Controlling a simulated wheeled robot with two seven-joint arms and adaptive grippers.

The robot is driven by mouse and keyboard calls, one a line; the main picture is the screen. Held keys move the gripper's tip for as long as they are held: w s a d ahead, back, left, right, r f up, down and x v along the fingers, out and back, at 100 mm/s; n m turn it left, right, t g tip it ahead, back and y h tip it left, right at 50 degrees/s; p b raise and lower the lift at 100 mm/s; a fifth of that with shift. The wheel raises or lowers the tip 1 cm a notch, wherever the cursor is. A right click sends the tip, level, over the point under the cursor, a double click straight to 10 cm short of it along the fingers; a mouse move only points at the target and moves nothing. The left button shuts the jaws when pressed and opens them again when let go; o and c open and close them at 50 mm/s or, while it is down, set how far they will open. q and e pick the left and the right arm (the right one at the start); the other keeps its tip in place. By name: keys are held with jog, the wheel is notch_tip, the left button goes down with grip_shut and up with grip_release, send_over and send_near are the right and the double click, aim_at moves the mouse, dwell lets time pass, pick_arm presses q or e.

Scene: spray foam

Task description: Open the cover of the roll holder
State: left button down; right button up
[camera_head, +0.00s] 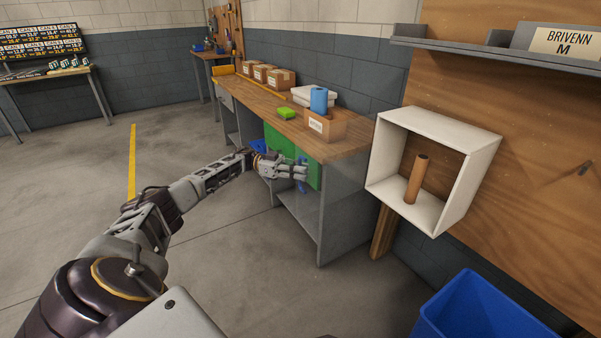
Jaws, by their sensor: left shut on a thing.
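The white roll holder (433,123) is mounted on the wooden wall panel at the right. Its front stands open, and no cover closes it in this view. A brown upright core (417,180) stands inside it. My left gripper (302,173) is out in front of the workbench, well to the left of the roll holder and apart from it. It is shut on a small blue thing (302,187), mostly hidden by the fingers. My right gripper is not in view.
The workbench (345,150) carries a blue roll (319,100), cardboard boxes (281,79) and a green block (287,113). Green bins (278,140) sit under it. A blue bin (485,310) stands below the holder, and a grey shelf (500,56) is above. The floor at left is clear.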

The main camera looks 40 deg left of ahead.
pick_arm(q)
jog(key=c, duration=1.5)
grip_release()
jog(key=shift+a, duration=0.15)
jog(key=shift+v, duration=5.85)
jog(key=shift+s, duration=0.15)
